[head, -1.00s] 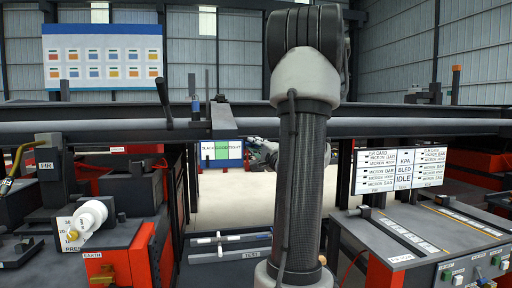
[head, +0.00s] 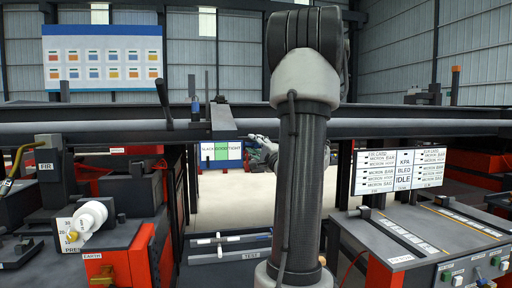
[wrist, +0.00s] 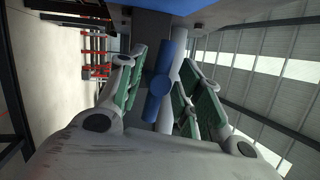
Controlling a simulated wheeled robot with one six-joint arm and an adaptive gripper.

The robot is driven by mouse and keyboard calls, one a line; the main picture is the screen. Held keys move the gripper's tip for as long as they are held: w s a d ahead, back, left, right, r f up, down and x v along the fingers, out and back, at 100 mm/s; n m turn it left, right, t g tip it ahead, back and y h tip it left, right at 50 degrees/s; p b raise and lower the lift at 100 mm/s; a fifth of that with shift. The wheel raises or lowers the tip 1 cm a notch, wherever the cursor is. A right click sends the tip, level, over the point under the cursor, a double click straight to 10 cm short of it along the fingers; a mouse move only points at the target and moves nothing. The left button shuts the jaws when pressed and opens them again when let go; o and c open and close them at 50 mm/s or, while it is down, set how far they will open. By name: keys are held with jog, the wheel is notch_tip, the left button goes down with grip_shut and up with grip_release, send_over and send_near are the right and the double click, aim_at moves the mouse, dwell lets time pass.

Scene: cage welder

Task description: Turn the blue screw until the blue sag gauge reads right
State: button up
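In the wrist view, a blue screw with a blue cross handle (wrist: 158,86) stands between the fingers of my gripper (wrist: 165,95). The two green-padded fingers are spread, with gaps beside the handle; the left finger is closer to it. I cannot tell whether either pad touches it. In the head view, my gripper (head: 264,145) is small and partly hidden behind my arm, below the long grey beam. A blue-framed board (head: 222,152) with white and green fields, marked slack, good and tight, hangs behind to its left. No needle can be made out on it.
The long grey beam (head: 400,126) crosses the view above my gripper. A machine with a white knob (head: 88,217) stands at left. A console (head: 430,235) and text panels (head: 400,171) stand at right. Pale floor shows between the machines.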

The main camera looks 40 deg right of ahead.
jog(key=v, duration=1.2)
jog(key=shift+f, duration=0.1)
